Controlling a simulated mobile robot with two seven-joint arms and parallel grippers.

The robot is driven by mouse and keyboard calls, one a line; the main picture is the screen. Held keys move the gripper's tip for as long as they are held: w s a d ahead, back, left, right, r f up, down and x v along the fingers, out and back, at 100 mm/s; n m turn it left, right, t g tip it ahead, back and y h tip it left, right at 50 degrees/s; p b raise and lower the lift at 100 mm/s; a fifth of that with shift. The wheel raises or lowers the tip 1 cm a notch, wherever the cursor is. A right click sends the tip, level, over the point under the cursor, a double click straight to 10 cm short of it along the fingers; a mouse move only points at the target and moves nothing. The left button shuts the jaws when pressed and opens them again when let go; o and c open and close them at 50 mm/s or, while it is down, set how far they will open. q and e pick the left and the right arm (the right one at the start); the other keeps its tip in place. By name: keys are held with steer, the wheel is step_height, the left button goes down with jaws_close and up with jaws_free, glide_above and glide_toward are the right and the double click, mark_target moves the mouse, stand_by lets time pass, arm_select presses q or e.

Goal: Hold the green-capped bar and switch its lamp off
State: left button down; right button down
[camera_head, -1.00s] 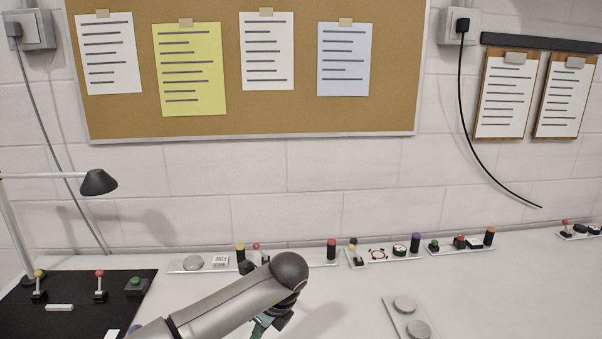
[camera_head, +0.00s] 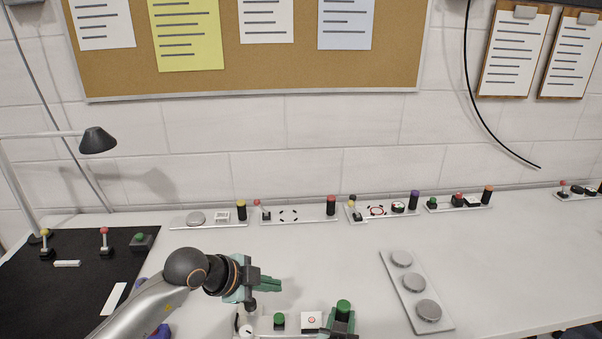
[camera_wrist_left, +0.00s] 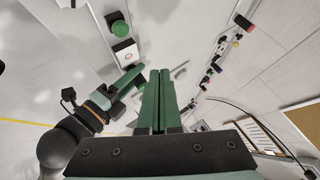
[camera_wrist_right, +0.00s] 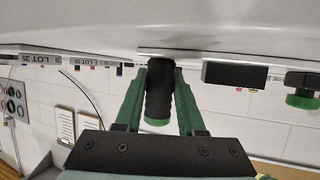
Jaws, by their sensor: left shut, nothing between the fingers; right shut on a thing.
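The green-capped bar (camera_head: 262,334) is partly in view at the bottom of the head view. Its black post with green cap (camera_head: 343,307) stands at its right end. My right gripper (camera_head: 342,322) is shut around this post, whose green end (camera_wrist_right: 157,121) shows between the fingers. Left of the post are a white tile with a red mark (camera_head: 311,320) and a green button (camera_head: 279,320). A round white part (camera_head: 246,330) lies farther left, partly hidden. I cannot tell whether a lamp is lit. My left gripper (camera_head: 278,284) is shut and empty above and behind the bar, fingers pointing right.
Several similar bars stand along the wall, including one with a red-capped post (camera_head: 331,206) and one with a purple cap (camera_head: 414,201). A plate with round grey discs (camera_head: 415,290) lies at right. A black mat (camera_head: 75,290) with controls lies at left.

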mark_target(278, 315)
arm_select(q)
step_height(278, 315, down, 8)
steer(key=shift+f, duration=0.5)
stand_by(2.0)
steer(key=shift+s+f, duration=0.1)
steer(key=shift+f, duration=0.25)
arm_select(e)
steer(key=shift+a, duration=0.1)
arm_select(q)
steer(key=shift+f, duration=0.1)
steer(key=shift+s+a, duration=0.1)
steer(key=shift+a, duration=0.05)
step_height(278, 315, up, 7)
stand_by(0.8)
steer(key=shift+f, duration=0.1)
arm_select(e)
steer(key=shift+c, duration=2.2)
jaws_free()
steer(key=shift+s, duration=0.1)
